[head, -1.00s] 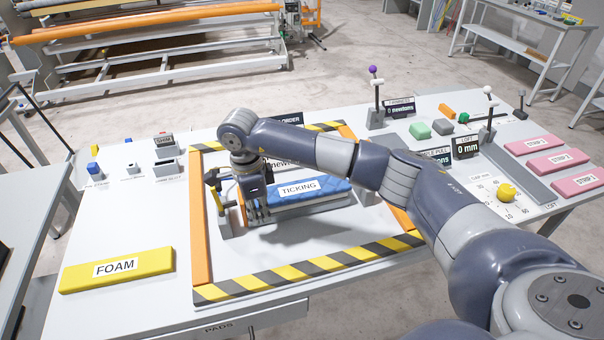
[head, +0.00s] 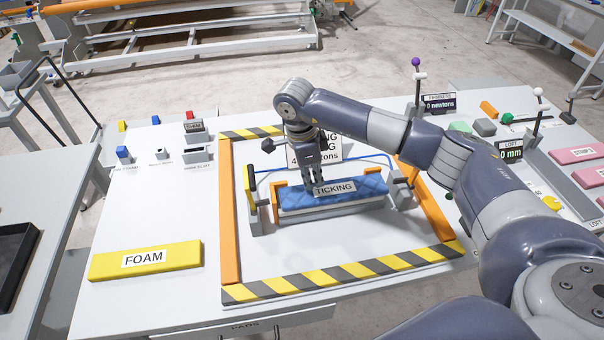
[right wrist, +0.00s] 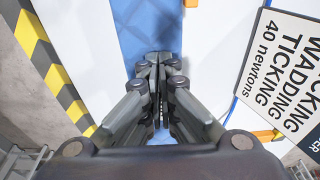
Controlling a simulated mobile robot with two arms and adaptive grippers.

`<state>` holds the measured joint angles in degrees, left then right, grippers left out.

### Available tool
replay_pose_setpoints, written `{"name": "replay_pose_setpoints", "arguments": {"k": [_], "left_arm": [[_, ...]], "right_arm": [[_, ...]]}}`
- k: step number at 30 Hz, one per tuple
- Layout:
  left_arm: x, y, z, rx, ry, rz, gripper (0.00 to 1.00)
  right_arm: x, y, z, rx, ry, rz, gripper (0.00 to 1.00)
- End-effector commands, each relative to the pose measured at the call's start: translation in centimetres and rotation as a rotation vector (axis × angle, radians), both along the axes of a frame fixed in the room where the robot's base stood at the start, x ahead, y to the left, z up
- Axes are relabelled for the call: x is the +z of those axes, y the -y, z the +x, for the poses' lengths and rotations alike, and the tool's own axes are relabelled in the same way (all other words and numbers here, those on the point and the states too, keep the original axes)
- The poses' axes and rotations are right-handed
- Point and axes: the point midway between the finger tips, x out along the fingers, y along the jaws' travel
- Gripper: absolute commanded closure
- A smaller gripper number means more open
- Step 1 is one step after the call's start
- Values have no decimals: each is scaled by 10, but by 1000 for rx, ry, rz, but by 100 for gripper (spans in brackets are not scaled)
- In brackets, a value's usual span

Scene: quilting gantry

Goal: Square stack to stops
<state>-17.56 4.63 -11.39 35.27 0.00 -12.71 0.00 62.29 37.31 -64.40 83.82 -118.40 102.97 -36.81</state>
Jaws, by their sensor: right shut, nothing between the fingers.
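The stack (head: 335,209) lies in the framed bay, with the blue quilted ticking (head: 368,187) on top of pale layers. An orange stop (head: 280,187) stands at its left end; a grey block (head: 402,192) with orange parts is at its right end. My right gripper (head: 314,187) is shut and empty, pointing down at the left-middle of the ticking and hiding part of it. I cannot tell whether it touches. In the right wrist view its closed fingertips (right wrist: 154,60) lie over the blue ticking (right wrist: 150,20). My left gripper is out of view.
A striped hazard border (head: 345,275) and orange rails (head: 229,210) frame the bay. An order sign (head: 330,149) stands behind the stack. A grey block with a yellow part (head: 250,200) is left of it. The yellow foam pad (head: 145,261) lies outside the left rail.

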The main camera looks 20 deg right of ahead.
Motion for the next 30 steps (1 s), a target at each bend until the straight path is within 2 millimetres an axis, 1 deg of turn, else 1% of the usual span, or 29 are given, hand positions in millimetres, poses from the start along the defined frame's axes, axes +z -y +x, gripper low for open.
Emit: {"name": "replay_pose_setpoints", "arguments": {"k": [1,5,9,10,11,14,15,18,30], "left_arm": [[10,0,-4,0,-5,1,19],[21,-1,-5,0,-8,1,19],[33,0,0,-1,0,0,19],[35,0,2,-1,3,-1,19],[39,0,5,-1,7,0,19],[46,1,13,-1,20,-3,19],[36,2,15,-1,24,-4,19],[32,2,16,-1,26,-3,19],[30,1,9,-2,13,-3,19]], "right_arm": [[5,13,-4,-4,-1,-2,100],[5,41,-10,-4,-1,-2,100],[4,69,-18,-3,-2,-2,100],[3,71,-18,-1,-3,0,100],[1,67,-18,2,-3,3,100],[-5,68,-18,2,-2,1,100],[-13,68,-17,2,0,0,100],[-16,68,-16,1,1,1,100],[-18,67,-17,1,-3,1,100]]}}
